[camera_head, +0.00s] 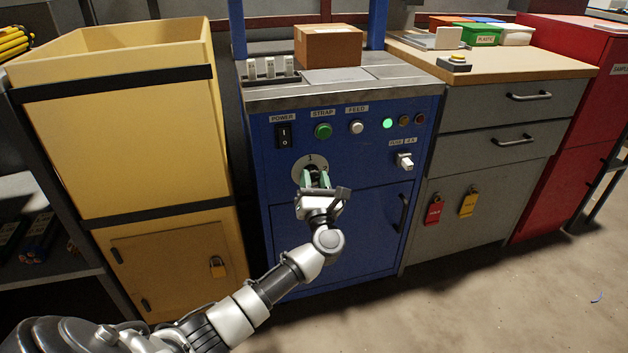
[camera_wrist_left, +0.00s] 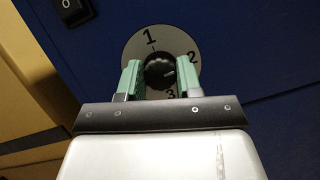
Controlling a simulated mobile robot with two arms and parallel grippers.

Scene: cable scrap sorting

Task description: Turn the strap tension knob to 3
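The strap tension knob (camera_wrist_left: 159,73) is a dark round knob on a pale dial plate (camera_wrist_left: 131,49) marked 1, 2 and 3. The plate also shows in the head view (camera_head: 300,164) on the blue machine's front. The 3 is partly covered. My right gripper is not in view.
A yellow bin (camera_head: 120,130) stands left, grey drawers (camera_head: 490,165) right. A cardboard box (camera_head: 328,46) sits on top.

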